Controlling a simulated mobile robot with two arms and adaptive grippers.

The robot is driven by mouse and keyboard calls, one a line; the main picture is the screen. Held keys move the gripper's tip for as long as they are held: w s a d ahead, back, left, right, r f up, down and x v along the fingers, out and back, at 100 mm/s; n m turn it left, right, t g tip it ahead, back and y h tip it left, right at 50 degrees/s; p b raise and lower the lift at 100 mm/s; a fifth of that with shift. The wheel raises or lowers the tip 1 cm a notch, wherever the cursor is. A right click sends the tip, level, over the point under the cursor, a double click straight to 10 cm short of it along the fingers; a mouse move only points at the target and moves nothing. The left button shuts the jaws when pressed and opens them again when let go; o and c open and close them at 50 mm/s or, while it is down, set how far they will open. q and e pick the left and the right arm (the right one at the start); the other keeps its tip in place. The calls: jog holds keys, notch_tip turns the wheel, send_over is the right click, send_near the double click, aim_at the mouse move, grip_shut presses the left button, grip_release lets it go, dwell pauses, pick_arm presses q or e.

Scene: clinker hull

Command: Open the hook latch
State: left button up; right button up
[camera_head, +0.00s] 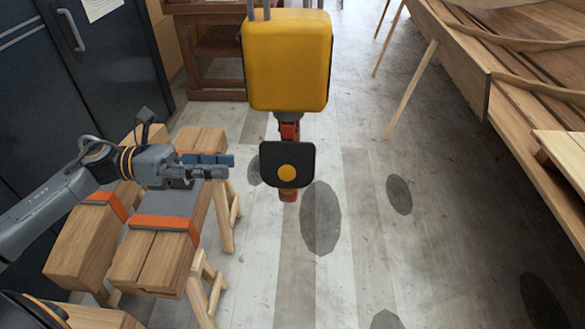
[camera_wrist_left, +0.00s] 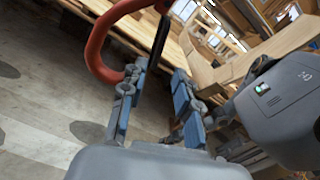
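A yellow hoist body (camera_head: 287,60) hangs in the middle of the head view. Below it is a red hook (camera_head: 289,131), mostly hidden behind a dark plate (camera_head: 273,153) with an orange dot. The hook's thick red curve (camera_wrist_left: 97,48) shows large in the left wrist view. A thin black bar (camera_wrist_left: 161,38), apparently the latch, runs down toward the space between my fingers. My left gripper (camera_head: 229,167) points right toward the hook, with a gap left in the head view. In the left wrist view its fingers (camera_wrist_left: 158,84) are apart. Contact with the bar is unclear. My right gripper is out of view.
Wooden beams on trestles (camera_head: 150,265), with orange straps, stand under my left arm. A dark cabinet (camera_head: 95,60) is at the left. The wooden hull (camera_head: 505,110) with slanting props is at the right. The floor between is clear, with dark patches.

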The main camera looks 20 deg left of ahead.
aim_at(292, 171)
pick_arm(q)
jog(key=p+x, duration=0.5)
jog(key=x, duration=0.7)
jog(key=shift+w+r, duration=0.15)
jog(key=shift+w, duration=0.05)
jog(key=shift+w+d+f+p, duration=0.1)
jog(key=shift+d+p, duration=0.05)
jog(key=shift+d, duration=0.2)
jog(key=shift+w+d+f+p, duration=0.1)
jog(key=shift+d+p, duration=0.05)
jog(key=shift+d, duration=0.25)
jog(key=shift+c, duration=0.4)
grip_shut()
